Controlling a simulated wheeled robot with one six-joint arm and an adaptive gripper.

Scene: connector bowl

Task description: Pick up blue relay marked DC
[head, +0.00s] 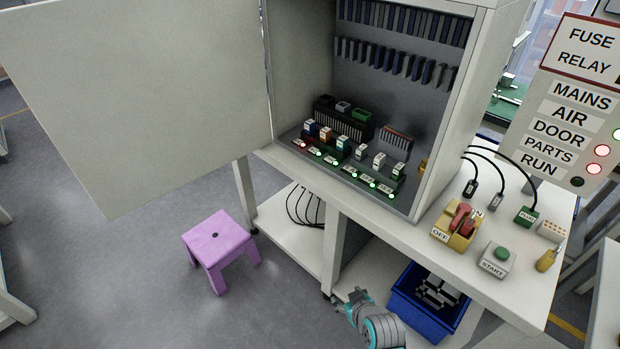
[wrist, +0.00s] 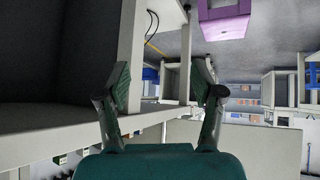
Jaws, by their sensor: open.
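A row of small relays stands on a green strip in the open cabinet (head: 430,160) in the head view. A blue one with a pale top (head: 310,128) is at the row's left end; its marking is too small to read. A teal one (head: 343,146) stands further right, with an orange-brown one (head: 325,135) between them. My gripper (wrist: 163,85) is open and empty in the wrist view, with nothing between its fingers. In the head view, only part of my arm shows at the bottom, low in front of the bench and well away from the relays.
The cabinet door (head: 140,100) hangs open at left. A purple stool (head: 220,245) stands on the floor. A blue bin (head: 425,300) sits under the bench. A red-handled switch (head: 460,222) and START button (head: 498,258) are on the bench. A lettered lamp panel (head: 575,105) stands right.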

